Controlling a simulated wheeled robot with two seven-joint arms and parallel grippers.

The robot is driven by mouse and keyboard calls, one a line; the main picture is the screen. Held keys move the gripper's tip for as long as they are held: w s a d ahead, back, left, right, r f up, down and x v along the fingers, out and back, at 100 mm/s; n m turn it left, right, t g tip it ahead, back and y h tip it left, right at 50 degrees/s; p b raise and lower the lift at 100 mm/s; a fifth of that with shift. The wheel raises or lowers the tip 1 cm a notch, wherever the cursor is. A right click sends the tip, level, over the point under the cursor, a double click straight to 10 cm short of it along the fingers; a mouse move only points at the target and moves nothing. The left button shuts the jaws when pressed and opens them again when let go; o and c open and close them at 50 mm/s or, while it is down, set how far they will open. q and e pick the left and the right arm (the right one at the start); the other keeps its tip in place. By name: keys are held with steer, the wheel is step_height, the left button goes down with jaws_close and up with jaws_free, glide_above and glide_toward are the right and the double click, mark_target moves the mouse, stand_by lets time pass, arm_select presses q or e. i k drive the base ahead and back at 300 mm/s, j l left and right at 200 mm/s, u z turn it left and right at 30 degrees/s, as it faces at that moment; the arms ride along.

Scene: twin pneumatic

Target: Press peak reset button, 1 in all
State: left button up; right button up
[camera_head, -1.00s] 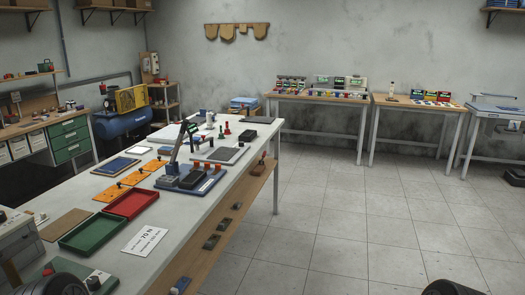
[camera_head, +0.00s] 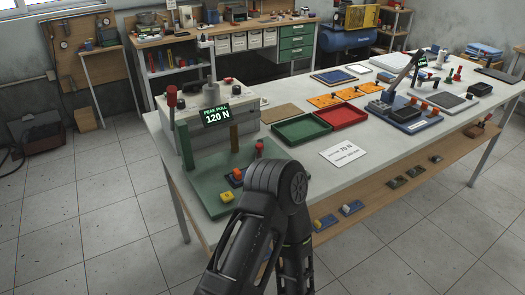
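A pull tester with a green base (camera_head: 207,196) stands at the near left end of the table. Its display (camera_head: 215,116) reads "PEAK PULL 120 N". On the base are a yellow button-like piece (camera_head: 227,197) and a small dark blue block with a red-orange top (camera_head: 237,176). No label is readable on either, so I cannot tell which is the peak reset button. My black arm link (camera_head: 275,195) rises from the bottom centre and covers the base's near right corner. Neither gripper's fingers show.
A red-knobbed lever (camera_head: 172,102) stands at the tester's left. A green tray (camera_head: 299,130), a red tray (camera_head: 342,115) and a "70 N" card (camera_head: 344,152) lie to the right. A lower shelf (camera_head: 400,184) holds small blocks.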

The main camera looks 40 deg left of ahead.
mark_target(228, 197)
steer(key=u, duration=1.65)
